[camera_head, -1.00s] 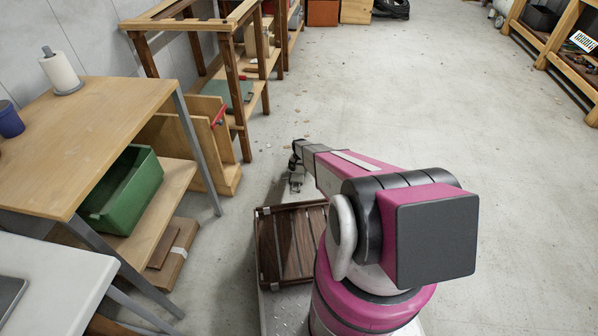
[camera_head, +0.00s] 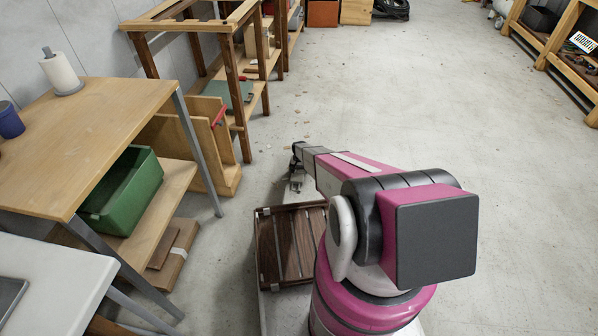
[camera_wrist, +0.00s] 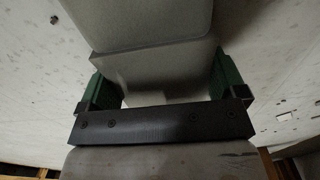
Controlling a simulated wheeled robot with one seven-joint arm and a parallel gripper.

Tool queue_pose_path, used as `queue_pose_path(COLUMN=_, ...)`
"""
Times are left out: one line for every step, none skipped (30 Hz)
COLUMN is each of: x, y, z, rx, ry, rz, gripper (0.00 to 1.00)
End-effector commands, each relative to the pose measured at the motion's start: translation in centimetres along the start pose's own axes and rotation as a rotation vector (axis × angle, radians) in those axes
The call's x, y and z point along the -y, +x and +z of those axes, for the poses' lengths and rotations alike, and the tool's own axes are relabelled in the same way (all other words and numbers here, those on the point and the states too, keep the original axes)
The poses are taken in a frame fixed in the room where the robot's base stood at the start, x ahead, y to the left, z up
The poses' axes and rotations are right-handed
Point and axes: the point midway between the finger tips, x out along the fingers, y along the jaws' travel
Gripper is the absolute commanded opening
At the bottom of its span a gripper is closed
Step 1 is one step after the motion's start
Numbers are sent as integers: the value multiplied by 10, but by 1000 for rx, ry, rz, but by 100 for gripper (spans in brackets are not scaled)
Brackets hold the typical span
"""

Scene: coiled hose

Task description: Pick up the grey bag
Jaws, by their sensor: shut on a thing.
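My gripper (camera_wrist: 162,95) shows in the wrist view as a dark bar with a green finger at each side. A smooth light grey thing, which I take to be the grey bag (camera_wrist: 165,70), fills the space between the fingers, and the gripper is shut on it. The grey thing runs on toward the top of the wrist view; its full shape is not visible. In the head view my gripper (camera_head: 297,168) is small and dark at the arm's far end, low over the floor. The bag cannot be made out clearly there.
A dark slatted wooden crate (camera_head: 265,250) lies beside my arm's base. At left stands a wooden table (camera_head: 110,120) with a green bin (camera_head: 125,190) on its lower shelf. A wooden rack (camera_head: 232,90) stands beyond it. The floor (camera_head: 450,110) ahead and right is clear.

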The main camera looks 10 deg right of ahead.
Motion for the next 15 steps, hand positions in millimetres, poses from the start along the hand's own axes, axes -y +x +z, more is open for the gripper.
queue_pose_path(x=0, y=-6, z=1, rx=-1, ry=0, rz=0, gripper=63)
queue_pose_path(x=0, y=-10, z=1, rx=-1, ry=0, rz=0, gripper=63)
queue_pose_path(x=0, y=-15, z=2, rx=-1, ry=0, rz=0, gripper=63)
queue_pose_path(x=0, y=-20, z=2, rx=-1, ry=0, rz=0, gripper=63)
queue_pose_path(x=0, y=-25, z=2, rx=-2, ry=0, rz=-1, gripper=63)
queue_pose_path(x=0, y=-33, z=2, rx=-2, ry=0, rz=-1, gripper=63)
queue_pose_path(x=0, y=-38, z=2, rx=-2, ry=0, rz=-1, gripper=63)
queue_pose_path(x=6, y=-40, z=9, rx=-1, ry=-2, rz=0, gripper=63)
queue_pose_path(x=11, y=-45, z=15, rx=0, ry=-2, rz=0, gripper=63)
queue_pose_path(x=16, y=-49, z=20, rx=0, ry=-3, rz=0, gripper=63)
queue_pose_path(x=20, y=-53, z=25, rx=0, ry=-3, rz=0, gripper=63)
queue_pose_path(x=26, y=-58, z=31, rx=0, ry=-3, rz=0, gripper=63)
queue_pose_path(x=31, y=-62, z=36, rx=0, ry=-3, rz=0, gripper=63)
queue_pose_path(x=35, y=-66, z=41, rx=0, ry=-2, rz=0, gripper=63)
queue_pose_path(x=41, y=-71, z=48, rx=0, ry=-3, rz=0, gripper=63)
